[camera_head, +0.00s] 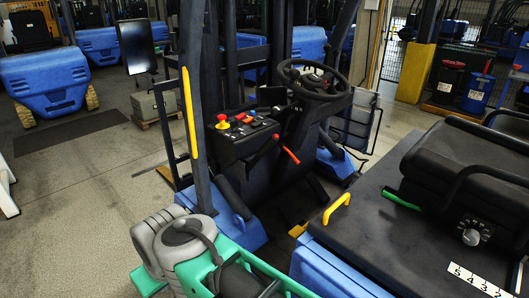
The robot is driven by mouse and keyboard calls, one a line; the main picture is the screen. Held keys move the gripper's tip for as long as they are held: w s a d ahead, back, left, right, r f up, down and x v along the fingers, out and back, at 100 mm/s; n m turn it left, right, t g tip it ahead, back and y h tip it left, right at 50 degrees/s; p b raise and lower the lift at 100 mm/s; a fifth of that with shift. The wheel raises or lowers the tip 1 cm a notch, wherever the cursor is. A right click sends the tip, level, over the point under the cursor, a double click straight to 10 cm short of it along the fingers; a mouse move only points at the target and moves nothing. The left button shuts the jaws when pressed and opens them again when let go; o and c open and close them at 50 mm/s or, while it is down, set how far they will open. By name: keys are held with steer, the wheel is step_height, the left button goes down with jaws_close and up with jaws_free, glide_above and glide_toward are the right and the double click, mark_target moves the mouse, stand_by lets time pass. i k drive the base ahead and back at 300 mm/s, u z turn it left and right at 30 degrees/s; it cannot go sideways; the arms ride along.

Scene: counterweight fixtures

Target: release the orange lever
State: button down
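An orange lever (290,155) sticks out from the dark front panel of a forklift, below and left of the steering wheel. It slants down to the right, and nothing is touching it. I cannot tell from this view whether it is engaged. Grey and green parts that look like my own arm show at the bottom left, well short of the lever. My gripper's fingers are not in view.
A dark console (245,135) with red and yellow knobs lies left of the steering wheel (313,80). A yellow handle (337,207) and the seat (465,165) are at the right. A dark upright post (193,100) stands left of the console. Open floor (80,200) lies at the left.

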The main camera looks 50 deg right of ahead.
mark_target(283, 145)
steer(key=k, duration=0.35)
steer(key=u, duration=0.75)
steer(key=i, duration=1)
steer(key=z, duration=2.9)
